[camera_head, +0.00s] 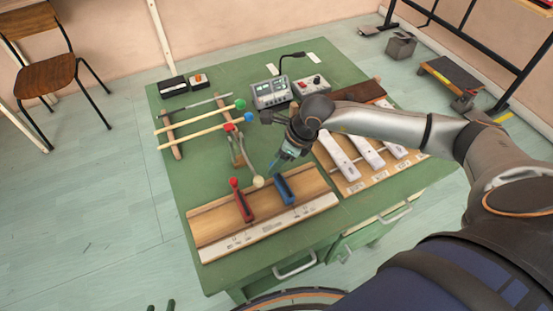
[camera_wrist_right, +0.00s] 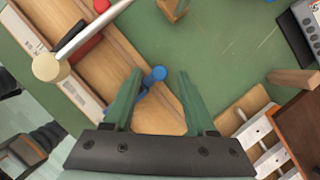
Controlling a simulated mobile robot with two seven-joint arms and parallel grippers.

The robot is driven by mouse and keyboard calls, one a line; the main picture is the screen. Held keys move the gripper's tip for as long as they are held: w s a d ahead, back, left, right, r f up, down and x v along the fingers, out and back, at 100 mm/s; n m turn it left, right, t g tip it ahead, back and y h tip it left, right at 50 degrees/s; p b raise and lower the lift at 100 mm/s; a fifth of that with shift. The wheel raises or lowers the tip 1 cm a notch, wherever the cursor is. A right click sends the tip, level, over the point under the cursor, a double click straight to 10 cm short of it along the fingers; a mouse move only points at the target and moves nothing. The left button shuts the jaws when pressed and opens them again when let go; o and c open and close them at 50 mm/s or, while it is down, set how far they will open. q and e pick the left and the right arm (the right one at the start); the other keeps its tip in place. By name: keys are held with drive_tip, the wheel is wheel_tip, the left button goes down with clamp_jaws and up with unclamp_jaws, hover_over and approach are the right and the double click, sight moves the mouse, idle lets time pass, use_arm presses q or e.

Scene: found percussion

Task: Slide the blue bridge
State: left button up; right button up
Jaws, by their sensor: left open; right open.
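The blue bridge (camera_head: 285,191) stands on a wooden board (camera_head: 213,223) with a pale marked front strip, right of the red bridge (camera_head: 243,205). My right gripper (camera_head: 279,162) is open just behind and above the blue bridge. In the right wrist view its two green fingers (camera_wrist_right: 160,72) are spread, with the blue bridge's round knob (camera_wrist_right: 154,75) showing between them; part of the blue bridge is hidden by a finger. I cannot tell whether they touch. Two dark green fingertips of my left gripper (camera_head: 161,305) show at the bottom edge, apart and empty, far from the board.
A cream-headed stick (camera_head: 258,181) leans beside the board, near the blue bridge. Mallets (camera_head: 205,130) rest on a rack at the left. White bars (camera_head: 337,158) on a wooden frame stand right of the board. Grey devices (camera_head: 270,92) stand at the back.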

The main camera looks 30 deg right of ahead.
drive_tip(key=shift+w+a+f, duration=0.1)
drive_tip(key=shift+f, duration=0.25)
drive_tip(key=shift+c, duration=0.3)
clamp_jaws()
idle(1.0)
